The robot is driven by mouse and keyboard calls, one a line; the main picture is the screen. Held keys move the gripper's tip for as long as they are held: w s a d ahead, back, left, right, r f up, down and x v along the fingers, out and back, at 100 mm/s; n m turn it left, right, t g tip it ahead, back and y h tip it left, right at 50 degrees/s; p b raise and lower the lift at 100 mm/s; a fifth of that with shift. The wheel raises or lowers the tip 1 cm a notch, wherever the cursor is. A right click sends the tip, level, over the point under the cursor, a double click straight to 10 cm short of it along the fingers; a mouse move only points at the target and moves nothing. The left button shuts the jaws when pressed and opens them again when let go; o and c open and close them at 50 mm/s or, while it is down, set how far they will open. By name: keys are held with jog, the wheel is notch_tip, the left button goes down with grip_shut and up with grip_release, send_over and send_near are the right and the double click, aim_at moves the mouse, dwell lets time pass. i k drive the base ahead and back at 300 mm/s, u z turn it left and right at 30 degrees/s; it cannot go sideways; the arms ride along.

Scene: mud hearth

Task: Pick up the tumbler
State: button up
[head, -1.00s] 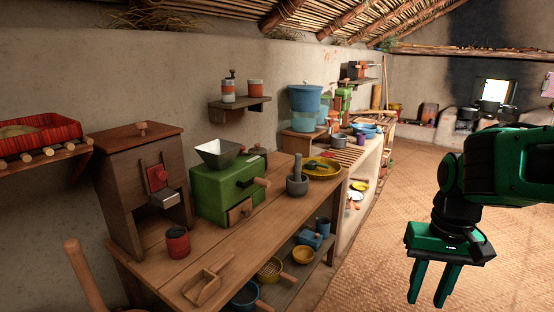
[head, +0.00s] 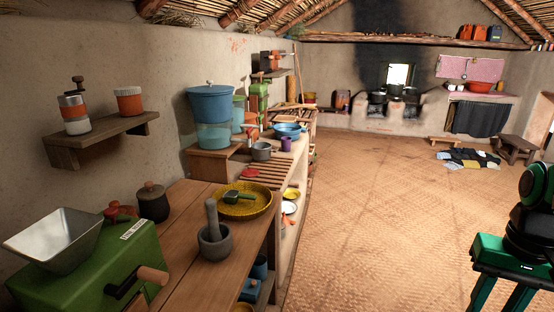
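A small purple cup (head: 286,144), which may be the tumbler, stands on the far counter beside a grey pot (head: 262,152). A dark blue cup (head: 260,267) stands on the lower shelf under the near bench, partly hidden by the bench top; I cannot tell which of the two is the tumbler. My gripper (head: 498,294) is at the lower right, over the woven floor and far from both cups. Its two fingers are apart with nothing seen between them. Their tips run close to the bottom edge of the picture.
The near wooden bench (head: 183,240) holds a green grinder (head: 85,275), a stone mortar (head: 215,243) and a yellow plate (head: 262,206). A blue water container (head: 211,104) stands behind. A low stool (head: 517,148) stands far right.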

aim_at(286, 141)
jog(key=z, duration=0.45)
jog(key=i, duration=1.15)
jog(key=z, duration=0.35)
jog(key=i, duration=1.2)
jog(key=u, duration=0.45)
jog(key=i, duration=1.4)
jog(key=u, duration=0.35)
